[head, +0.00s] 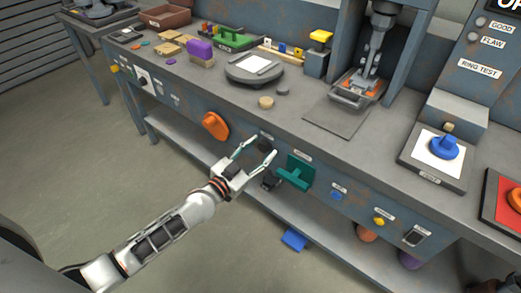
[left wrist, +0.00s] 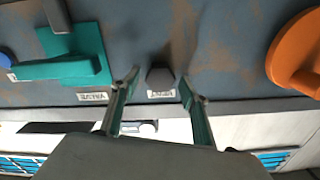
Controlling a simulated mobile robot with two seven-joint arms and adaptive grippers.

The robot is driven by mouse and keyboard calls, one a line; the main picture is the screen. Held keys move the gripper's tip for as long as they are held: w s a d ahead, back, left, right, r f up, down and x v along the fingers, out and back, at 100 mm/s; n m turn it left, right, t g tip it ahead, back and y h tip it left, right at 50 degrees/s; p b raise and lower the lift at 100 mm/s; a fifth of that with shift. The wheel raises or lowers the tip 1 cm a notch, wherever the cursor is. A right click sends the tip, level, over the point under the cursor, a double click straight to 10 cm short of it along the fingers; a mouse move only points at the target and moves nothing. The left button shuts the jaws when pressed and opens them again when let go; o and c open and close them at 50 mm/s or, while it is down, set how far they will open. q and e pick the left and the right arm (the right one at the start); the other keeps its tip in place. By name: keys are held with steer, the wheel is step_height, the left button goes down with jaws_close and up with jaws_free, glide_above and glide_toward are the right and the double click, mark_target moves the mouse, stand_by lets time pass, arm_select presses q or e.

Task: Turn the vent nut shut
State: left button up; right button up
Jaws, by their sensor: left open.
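The vent nut (left wrist: 160,77) is a dark hexagonal nut on the grey-blue bench front, beside a label reading VENT. In the head view the nut (head: 265,143) shows as a small dark shape close to the fingertips. My left gripper (head: 262,149) is open and empty, pointing at the bench front. In the left wrist view its two fingers (left wrist: 159,78) stand apart, one to each side of the nut in the picture, with visible gaps. I cannot tell the remaining depth to the nut. My right gripper is not in view.
A teal valve handle (left wrist: 62,66) and an orange knob (left wrist: 297,52) flank the nut; the orange knob (head: 215,126) and teal handle (head: 297,174) also show in the head view. The bench top edge overhangs above. A lower shelf (head: 185,139) runs below.

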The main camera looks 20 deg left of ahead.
arm_select(q)
steer(key=c, duration=1.1)
